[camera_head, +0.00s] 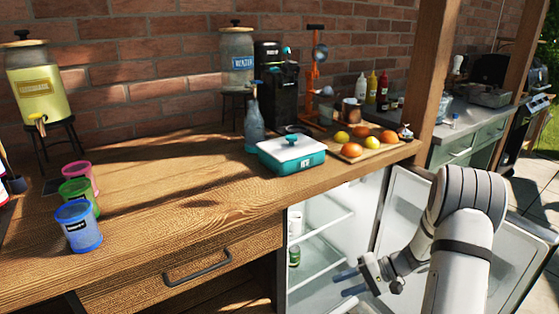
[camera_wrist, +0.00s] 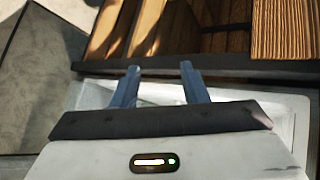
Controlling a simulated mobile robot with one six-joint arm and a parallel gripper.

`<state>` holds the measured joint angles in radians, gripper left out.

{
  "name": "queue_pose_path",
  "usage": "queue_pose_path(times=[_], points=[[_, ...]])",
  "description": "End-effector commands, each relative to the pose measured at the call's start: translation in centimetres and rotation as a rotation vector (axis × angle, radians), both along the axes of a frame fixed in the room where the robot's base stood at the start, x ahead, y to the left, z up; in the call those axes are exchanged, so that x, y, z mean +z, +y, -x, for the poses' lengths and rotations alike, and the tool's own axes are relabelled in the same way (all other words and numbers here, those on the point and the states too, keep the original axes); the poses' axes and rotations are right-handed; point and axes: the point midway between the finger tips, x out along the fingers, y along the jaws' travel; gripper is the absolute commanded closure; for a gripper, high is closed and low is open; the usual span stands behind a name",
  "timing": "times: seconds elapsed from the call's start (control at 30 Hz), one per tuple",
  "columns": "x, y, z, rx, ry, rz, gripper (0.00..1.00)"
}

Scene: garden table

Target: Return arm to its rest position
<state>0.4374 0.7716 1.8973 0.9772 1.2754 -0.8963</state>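My gripper (camera_head: 347,281) is in front of the open fridge (camera_head: 325,226) under the counter, at the lower right of the head view. Its two blue fingers stand apart with nothing between them. In the wrist view my gripper (camera_wrist: 157,82) also shows open and empty, with the white fridge edge and the wooden counter beyond it. My arm comes in from the lower right and bends down toward the fridge.
The fridge door (camera_head: 408,208) stands open to the right, close to my arm. The wooden counter (camera_head: 170,195) holds cups, a teal box (camera_head: 291,155), a fruit board (camera_head: 385,149) and dispensers. A can (camera_head: 294,256) stands inside the fridge.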

Motion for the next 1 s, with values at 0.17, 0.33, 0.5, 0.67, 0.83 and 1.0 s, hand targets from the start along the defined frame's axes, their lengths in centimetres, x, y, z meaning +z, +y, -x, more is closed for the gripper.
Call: queue_pose_path(times=[0.17, 0.33, 0.5, 0.67, 0.83, 1.0], points=[[9.4, 2.4, 3.3, 0.107, 0.025, 0.179, 0.6], [16.1, 3.9, 7.1, 0.173, 0.029, 0.36, 0.6], [22.2, 4.7, 11.0, 0.208, 0.0, 0.545, 0.6], [27.3, 4.9, 14.6, 0.212, -0.056, 0.714, 0.6], [32.1, 4.6, 18.2, 0.189, -0.146, 0.88, 0.6], [35.4, 4.1, 20.8, 0.148, -0.24, 1.0, 0.6]])
